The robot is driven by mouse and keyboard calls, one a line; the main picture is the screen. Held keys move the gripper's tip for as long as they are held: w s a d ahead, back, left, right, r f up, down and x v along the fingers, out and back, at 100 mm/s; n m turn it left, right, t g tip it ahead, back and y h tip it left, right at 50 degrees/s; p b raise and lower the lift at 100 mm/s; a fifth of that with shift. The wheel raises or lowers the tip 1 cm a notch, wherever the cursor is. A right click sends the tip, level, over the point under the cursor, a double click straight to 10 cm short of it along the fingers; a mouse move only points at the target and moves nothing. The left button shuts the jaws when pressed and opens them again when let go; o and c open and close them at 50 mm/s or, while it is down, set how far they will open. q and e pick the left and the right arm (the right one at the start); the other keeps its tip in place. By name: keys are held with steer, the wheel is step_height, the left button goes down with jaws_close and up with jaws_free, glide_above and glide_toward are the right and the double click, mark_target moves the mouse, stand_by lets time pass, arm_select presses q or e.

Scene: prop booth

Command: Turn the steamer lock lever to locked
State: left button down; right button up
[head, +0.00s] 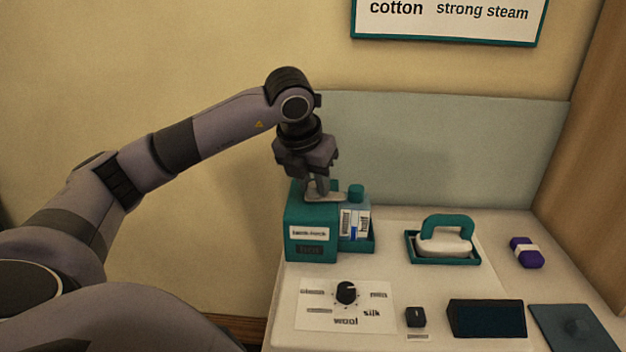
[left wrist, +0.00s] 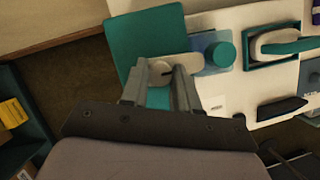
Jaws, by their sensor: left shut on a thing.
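The teal steamer block (head: 303,222) stands at the back left of the table, with a white label and a small dark display on its front; the display's text is too small to read. The pale lock lever (head: 328,197) lies on its top, pointing right towards the water tank. In the left wrist view the lever (left wrist: 154,71) shows a round pivot end with a dark slot. My left gripper (head: 317,189) points down over the block and is shut on the lever. In the left wrist view its fingers (left wrist: 160,84) stand either side of it. My right gripper is not in view.
The tank (head: 355,222) with a teal cap stands right of the block. An iron (head: 444,238) rests in a teal tray. A dial (head: 346,292), a black switch (head: 416,317), a dark sloped panel (head: 486,318) and a purple-white block (head: 526,252) share the table.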

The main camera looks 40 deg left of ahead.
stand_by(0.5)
arm_select(q)
steer(key=c, duration=0.9)
jaws_free()
steer(key=shift+o, duration=0.2)
steer(key=shift+r, duration=0.15)
steer(key=v, duration=0.7)
